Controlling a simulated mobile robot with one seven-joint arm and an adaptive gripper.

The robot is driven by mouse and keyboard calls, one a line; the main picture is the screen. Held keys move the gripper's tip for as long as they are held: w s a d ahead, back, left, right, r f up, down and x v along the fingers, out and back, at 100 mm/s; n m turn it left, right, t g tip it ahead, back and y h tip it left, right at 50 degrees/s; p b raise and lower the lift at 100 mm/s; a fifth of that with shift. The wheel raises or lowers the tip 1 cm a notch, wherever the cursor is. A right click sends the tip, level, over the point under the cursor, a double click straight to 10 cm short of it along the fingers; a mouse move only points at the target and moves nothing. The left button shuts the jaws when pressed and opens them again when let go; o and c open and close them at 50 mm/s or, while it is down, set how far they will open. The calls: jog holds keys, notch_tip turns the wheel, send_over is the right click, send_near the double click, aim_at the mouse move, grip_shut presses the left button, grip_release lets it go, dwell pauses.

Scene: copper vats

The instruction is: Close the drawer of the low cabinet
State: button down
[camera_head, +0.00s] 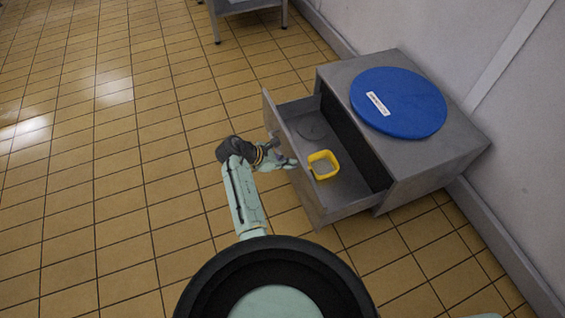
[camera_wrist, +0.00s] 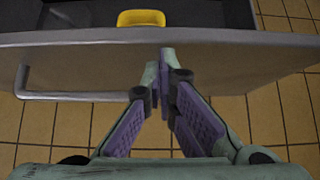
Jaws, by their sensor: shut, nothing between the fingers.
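The low cabinet (camera_head: 425,165) is grey metal and stands against the wall at the right. Its drawer (camera_head: 345,195) is pulled well out toward the left, with the inside showing. My gripper (camera_head: 290,163) is at the outer face of the drawer front. In the wrist view my gripper (camera_wrist: 160,56) has its fingertips together, empty, at the drawer front (camera_wrist: 230,58). I cannot tell whether they touch it. A bar handle (camera_wrist: 75,96) shows on the drawer front, left of the fingers.
A yellow open container (camera_head: 323,158) sits in the drawer; it also shows in the wrist view (camera_wrist: 140,18). A blue round lid (camera_head: 410,110) with a white label lies on the cabinet top. A metal table (camera_head: 245,6) stands at the back. The tiled floor at left is clear.

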jog(key=shift+d, duration=0.1)
jog(key=w+d+p, duration=0.1)
jog(key=w+d, duration=0.2)
jog(key=d, duration=0.7)
jog(key=w+d+p, duration=0.2)
jog(key=w+d, duration=0.2)
jog(key=d, duration=0.7)
jog(key=shift+a, duration=0.1)
